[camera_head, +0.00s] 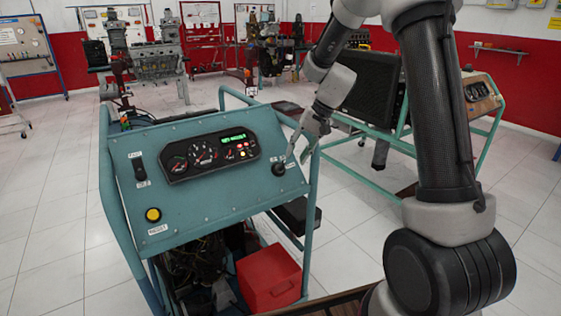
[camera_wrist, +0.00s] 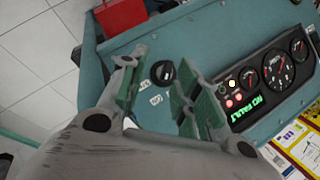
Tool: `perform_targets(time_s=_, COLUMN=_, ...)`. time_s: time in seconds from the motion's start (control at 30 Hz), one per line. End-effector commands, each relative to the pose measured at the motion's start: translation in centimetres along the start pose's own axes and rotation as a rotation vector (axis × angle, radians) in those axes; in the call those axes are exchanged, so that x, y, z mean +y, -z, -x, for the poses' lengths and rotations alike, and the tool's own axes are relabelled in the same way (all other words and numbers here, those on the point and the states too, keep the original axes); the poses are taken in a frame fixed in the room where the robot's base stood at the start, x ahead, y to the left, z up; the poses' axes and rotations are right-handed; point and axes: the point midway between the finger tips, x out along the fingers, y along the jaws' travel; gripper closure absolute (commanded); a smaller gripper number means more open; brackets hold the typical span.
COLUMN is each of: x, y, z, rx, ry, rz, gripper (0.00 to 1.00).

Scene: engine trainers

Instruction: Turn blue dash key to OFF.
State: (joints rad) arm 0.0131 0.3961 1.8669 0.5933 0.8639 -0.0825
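The blue dash (camera_head: 215,205) is a tilted blue panel on a tube frame. Its key (camera_head: 279,168) is a small dark round switch near the panel's right edge, with small white labels by it. In the wrist view the dark key (camera_wrist: 163,72) shows between the two fingertips. My gripper (camera_head: 298,152) is at the right edge of the dash, close to the key. In the wrist view my gripper (camera_wrist: 156,74) is open, with green-padded fingers apart on either side of the key. I cannot tell whether either finger touches it.
The gauge cluster (camera_head: 210,154) has a lit green display and red lights. A dark toggle (camera_head: 138,168) and a yellow button (camera_head: 153,215) are at the panel's left. A red box (camera_head: 268,278) sits below. A second teal-framed stand (camera_head: 375,100) is behind my arm.

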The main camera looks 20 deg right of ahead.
Motion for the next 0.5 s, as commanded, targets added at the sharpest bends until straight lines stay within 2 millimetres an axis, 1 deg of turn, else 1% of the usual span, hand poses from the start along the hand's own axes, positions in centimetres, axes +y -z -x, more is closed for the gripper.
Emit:
perform_targets(time_s=0.03, x=-0.9, y=0.7, z=0.5, rx=0.023, ry=0.022, rz=0.000, gripper=0.68)
perform_targets(time_s=0.07, x=-1.2, y=0.9, z=0.4, rx=0.031, ry=0.032, rz=-0.002, gripper=0.68)
perform_targets(time_s=0.17, x=-1.4, y=1.0, z=-0.5, rx=0.037, ry=0.040, rz=0.001, gripper=0.68)
perform_targets(time_s=0.5, x=-1.6, y=1.1, z=-5.9, rx=0.036, ry=0.038, rz=0.003, gripper=0.68)
